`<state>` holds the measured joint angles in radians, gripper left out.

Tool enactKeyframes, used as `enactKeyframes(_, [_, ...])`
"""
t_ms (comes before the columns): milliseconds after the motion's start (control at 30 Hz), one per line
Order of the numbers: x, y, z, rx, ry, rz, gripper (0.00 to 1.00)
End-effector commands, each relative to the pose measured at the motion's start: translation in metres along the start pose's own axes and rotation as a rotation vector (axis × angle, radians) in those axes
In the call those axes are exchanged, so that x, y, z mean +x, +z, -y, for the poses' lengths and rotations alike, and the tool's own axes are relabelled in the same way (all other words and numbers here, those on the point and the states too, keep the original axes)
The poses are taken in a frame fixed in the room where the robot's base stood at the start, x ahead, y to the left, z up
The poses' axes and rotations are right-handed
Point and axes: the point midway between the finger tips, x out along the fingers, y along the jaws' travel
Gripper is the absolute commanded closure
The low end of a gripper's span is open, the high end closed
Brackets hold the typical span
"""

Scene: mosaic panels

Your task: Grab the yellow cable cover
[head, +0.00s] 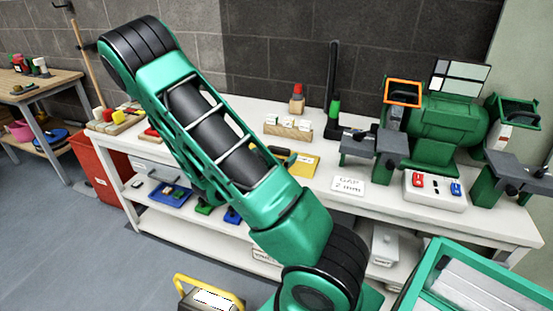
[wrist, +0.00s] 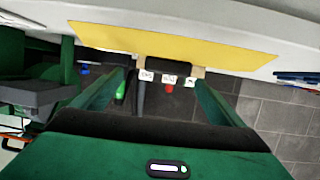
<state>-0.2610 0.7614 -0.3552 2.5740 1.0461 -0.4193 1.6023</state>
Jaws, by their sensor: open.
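A flat yellow piece (head: 304,164) lies on the white bench, partly hidden behind my arm in the head view. A yellow sheet-like surface spans the upper wrist view (wrist: 175,45). It is the only large yellow thing there, but I cannot tell for sure that it is the cable cover. My gripper (wrist: 160,76) is open, with its two green fingers spread and nothing held between them. The yellow surface shows beyond the fingertips, apart from them as far as I can see.
A wooden block (head: 288,131) with white labels stands at the back of the bench. A white gap sign (head: 348,185) lies to the right, before a green bench grinder (head: 445,120). A red bin (head: 96,167) stands at the left. A yellow-handled object (head: 208,292) is at the bottom.

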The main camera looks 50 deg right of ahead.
Motion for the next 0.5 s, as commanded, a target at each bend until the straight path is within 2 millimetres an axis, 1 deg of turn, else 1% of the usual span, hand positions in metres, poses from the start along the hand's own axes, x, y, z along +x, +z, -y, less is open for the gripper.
enactKeyframes(67, [0.000,0.002,0.007,-0.004,-0.026,-0.014,0.08])
enactKeyframes(167, [0.005,0.003,0.011,0.000,-0.040,-0.022,0.08])
enactKeyframes(400, [0.038,0.002,0.013,0.003,-0.041,-0.023,0.08])
enactKeyframes(500, [0.050,0.002,0.014,0.002,-0.042,-0.023,0.08])
